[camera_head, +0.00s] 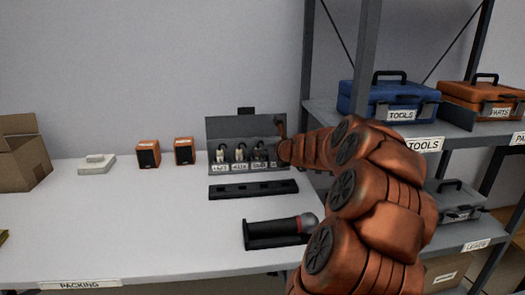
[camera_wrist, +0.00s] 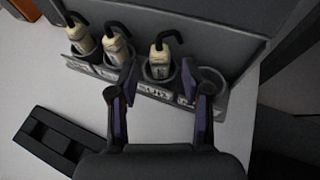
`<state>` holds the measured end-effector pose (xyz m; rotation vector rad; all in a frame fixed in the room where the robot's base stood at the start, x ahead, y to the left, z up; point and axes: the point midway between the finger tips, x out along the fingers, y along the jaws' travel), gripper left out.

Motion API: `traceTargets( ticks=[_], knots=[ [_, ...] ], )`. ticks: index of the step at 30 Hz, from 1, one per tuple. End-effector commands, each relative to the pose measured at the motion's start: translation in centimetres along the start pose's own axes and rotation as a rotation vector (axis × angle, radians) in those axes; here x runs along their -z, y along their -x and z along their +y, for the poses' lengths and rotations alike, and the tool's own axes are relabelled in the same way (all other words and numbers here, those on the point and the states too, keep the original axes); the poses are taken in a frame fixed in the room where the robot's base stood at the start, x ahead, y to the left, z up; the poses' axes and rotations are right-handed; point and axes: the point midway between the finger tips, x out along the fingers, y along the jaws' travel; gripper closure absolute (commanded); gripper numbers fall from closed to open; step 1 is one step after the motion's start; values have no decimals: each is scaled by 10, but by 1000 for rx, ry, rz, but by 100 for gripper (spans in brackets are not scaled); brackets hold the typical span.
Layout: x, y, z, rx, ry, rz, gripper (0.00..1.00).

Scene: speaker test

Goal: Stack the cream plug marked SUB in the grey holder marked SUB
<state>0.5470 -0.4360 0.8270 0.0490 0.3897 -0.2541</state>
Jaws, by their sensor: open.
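Three cream plugs stand upright with dark cables in a grey holder row (camera_head: 229,169) at the back of the table. In the wrist view they are the left plug (camera_wrist: 82,40), the middle plug (camera_wrist: 115,46) and the right plug (camera_wrist: 159,62). A grey cup (camera_wrist: 212,81) at the row's right end looks empty, partly hidden by a finger. The labels are too blurred to tell which plug or cup is SUB. My gripper (camera_wrist: 160,78) is open, its fingers on either side of the right plug's line; contact cannot be told. My arm hides the row's right end in the head view.
A black slotted strip (camera_head: 252,189) lies before the holder; a microphone (camera_head: 270,227) rests on a black stand nearer. Two orange speakers (camera_head: 148,154) (camera_head: 184,151), a pale block (camera_head: 97,164) and a cardboard box (camera_head: 22,155) stand left. Shelving (camera_head: 365,55) rises right.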

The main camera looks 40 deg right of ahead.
Motion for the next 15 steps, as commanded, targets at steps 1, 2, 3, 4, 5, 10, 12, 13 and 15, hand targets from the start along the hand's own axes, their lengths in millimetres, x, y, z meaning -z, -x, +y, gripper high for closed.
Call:
traceTargets(
  ticks=[1,2,3,4,5,10,12,13,15],
  knots=[
    [-3,10,-1,1,-3,-1,51],
    [-3,15,0,1,-4,-1,51],
    [-2,22,0,0,-2,-1,51],
    [-3,28,0,1,-3,-1,51],
    [-3,33,0,1,-2,-1,51],
    [-2,62,-1,2,-3,0,51],
    [-1,71,0,0,-3,0,51],
    [-1,75,0,0,-3,0,51],
    [-1,81,0,0,-1,0,51]
  ],
)
